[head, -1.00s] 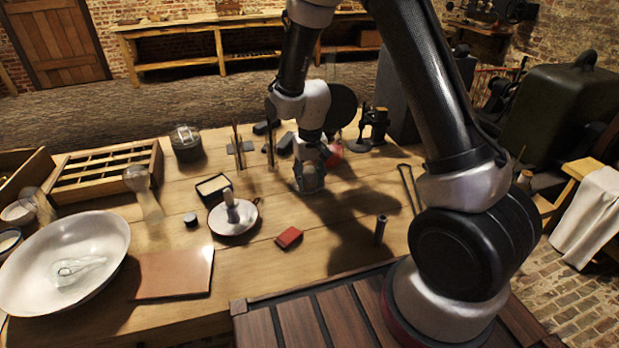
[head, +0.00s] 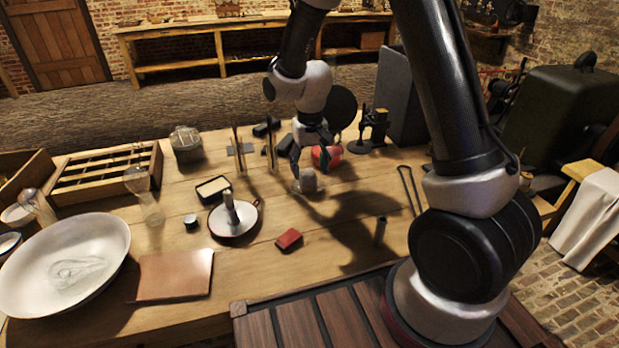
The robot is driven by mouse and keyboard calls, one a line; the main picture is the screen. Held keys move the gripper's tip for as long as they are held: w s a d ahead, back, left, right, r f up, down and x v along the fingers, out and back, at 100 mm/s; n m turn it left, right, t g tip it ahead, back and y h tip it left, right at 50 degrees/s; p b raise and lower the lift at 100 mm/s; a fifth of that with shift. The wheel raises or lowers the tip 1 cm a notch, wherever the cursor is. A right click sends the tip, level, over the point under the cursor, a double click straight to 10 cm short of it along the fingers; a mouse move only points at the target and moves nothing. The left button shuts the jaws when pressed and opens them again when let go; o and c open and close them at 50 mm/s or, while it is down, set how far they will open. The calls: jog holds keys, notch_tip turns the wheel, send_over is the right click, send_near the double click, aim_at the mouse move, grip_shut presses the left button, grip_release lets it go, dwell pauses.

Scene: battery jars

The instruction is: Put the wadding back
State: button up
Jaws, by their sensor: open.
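My gripper (head: 309,162) is over the middle of the table, fingers pointing down and apart, with nothing visible between them. Just below it stands a small grey, round-topped lump (head: 308,181) on the wood, with a paler rim or base around its foot. It may be the wadding or a small jar holding it; I cannot tell at this size. A gap seems to separate the fingertips from its top. A red round thing (head: 329,156) is behind the gripper, partly hidden by it.
Nearby stand upright thin plates (head: 239,148), a red-rimmed pan (head: 253,222) with a metal piece, a small red block (head: 289,239) and a dark cylinder (head: 380,229). Tongs (head: 407,186) lie right. A large white basin (head: 110,240) and divided tray (head: 155,165) fill the left.

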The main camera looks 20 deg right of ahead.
aim_at(310, 174)
jog(key=s+d+r+t, duration=0.1)
jog(key=s+d+r, duration=0.15)
jog(key=r, duration=0.55)
jog(key=s+d+r, duration=0.2)
jog(key=d+r, duration=0.1)
jog(key=r, duration=0.4)
jog(key=s+d+r+t, duration=0.1)
jog(key=s+d+r, duration=0.2)
jog(key=s, duration=0.4)
jog(key=s+d+r+t, duration=0.1)
jog(key=s+d+r, duration=0.2)
jog(key=s, duration=0.4)
jog(key=s+d+r+t, duration=0.1)
jog(key=s+d+r, duration=0.2)
jog(key=s, duration=0.4)
jog(key=shift+d+r, duration=0.15)
jog(key=shift+r, duration=0.2)
